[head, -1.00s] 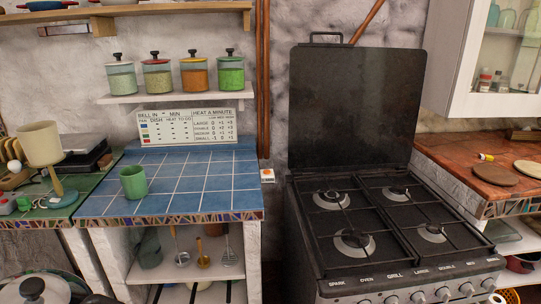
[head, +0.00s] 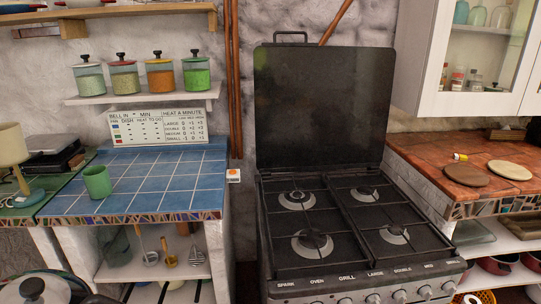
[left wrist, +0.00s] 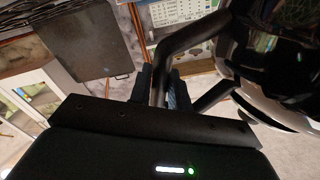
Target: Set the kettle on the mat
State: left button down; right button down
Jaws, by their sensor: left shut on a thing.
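The kettle (head: 55,292) shows at the bottom left of the head view, cut off by the frame edge, with a pale lid and black knob. In the left wrist view its glossy dark and pale body (left wrist: 275,60) is at the right. My left gripper (left wrist: 162,85) is shut on its black handle (left wrist: 190,38). Two round flat pieces lie side by side on the right counter: a brown one (head: 466,175) and a paler tan one (head: 510,170). I cannot tell which is the mat. My right gripper is not in view.
A black stove (head: 350,225) with its lid raised stands between the blue tiled counter (head: 150,200) and the orange-brown tiled counter (head: 425,153). A green cup (head: 97,182) stands on the blue tiles. A white wall cabinet (head: 440,60) hangs above the right counter.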

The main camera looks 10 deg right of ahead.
aim_at(509, 169)
jog(key=l, duration=5.3)
